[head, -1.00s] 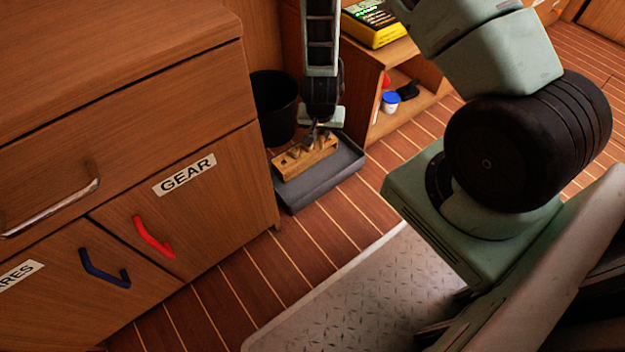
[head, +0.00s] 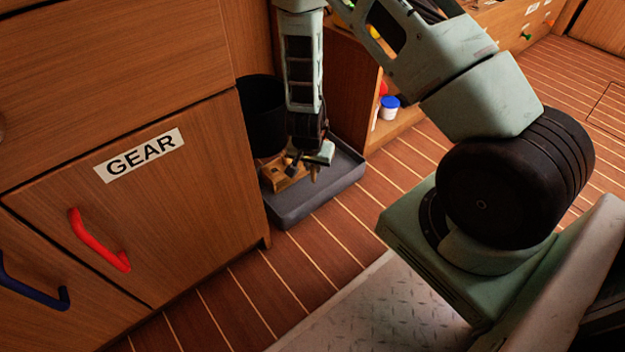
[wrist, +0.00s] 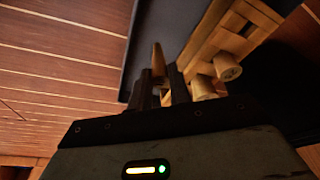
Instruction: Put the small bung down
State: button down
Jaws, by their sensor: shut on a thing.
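My gripper (head: 306,165) is low over the grey tray, at the right end of a wooden rack (head: 285,182). In the wrist view my gripper (wrist: 163,82) is shut on a small tapered wooden bung (wrist: 157,58), which stands up between the fingers. The bung shows small below the gripper in the head view (head: 314,174). The rack (wrist: 208,40) is beside the fingers on the right, with two larger pale bungs (wrist: 229,66) in it. I cannot tell whether the held bung touches the rack or tray.
The grey tray (head: 318,205) lies on the plank floor, beside a black bin (head: 262,100) and the GEAR cabinet (head: 180,215). An open wooden shelf (head: 350,100) with a blue-lidded white pot (head: 389,107) is behind. Floor in front of the tray is clear.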

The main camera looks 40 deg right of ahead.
aim_at(312, 169)
notch_tip(312, 169, down, 4)
jog(key=b, duration=0.2)
jog(key=shift+b, duration=0.3)
jog(key=shift+r, duration=0.15)
jog(key=c, duration=1.3)
grip_release()
jog(key=p+v, duration=0.9)
jog(key=v, duration=0.3)
jog(key=shift+a+r, duration=0.1)
